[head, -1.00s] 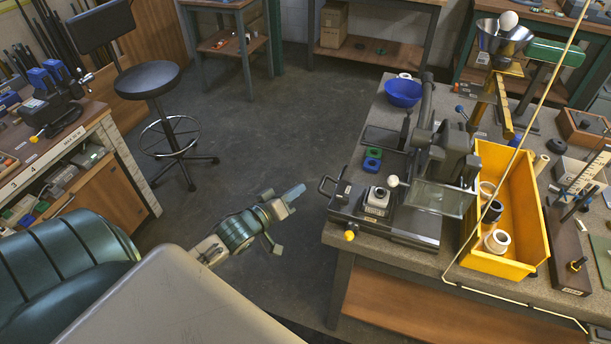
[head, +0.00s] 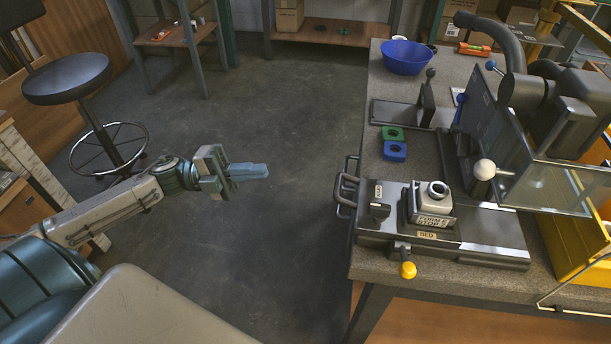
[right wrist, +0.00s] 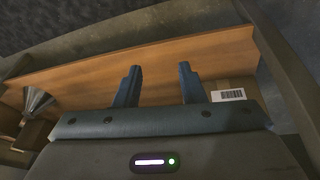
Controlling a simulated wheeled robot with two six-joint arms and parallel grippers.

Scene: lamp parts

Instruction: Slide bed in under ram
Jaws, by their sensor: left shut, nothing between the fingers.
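The bed (head: 476,222), a dark flat slide with a "BED" label, lies at the near left edge of the bench in the head view. A pale block with a round hole (head: 431,207) stands on it, left of the press (head: 545,95) and its clear guard (head: 545,188). The ram itself I cannot make out. A dark handle (head: 345,190) projects at the bed's left end. My left gripper (head: 262,171) is shut and empty over the floor, left of the handle and apart from it. My right gripper (right wrist: 160,78) is open and empty in the right wrist view.
A yellow knob (head: 408,270) sits at the bed's front. Green (head: 392,134) and blue (head: 395,151) pieces and a blue bowl (head: 406,57) lie behind the bed. A yellow bin (head: 572,240) stands at right. Floor between my left gripper and bench is clear.

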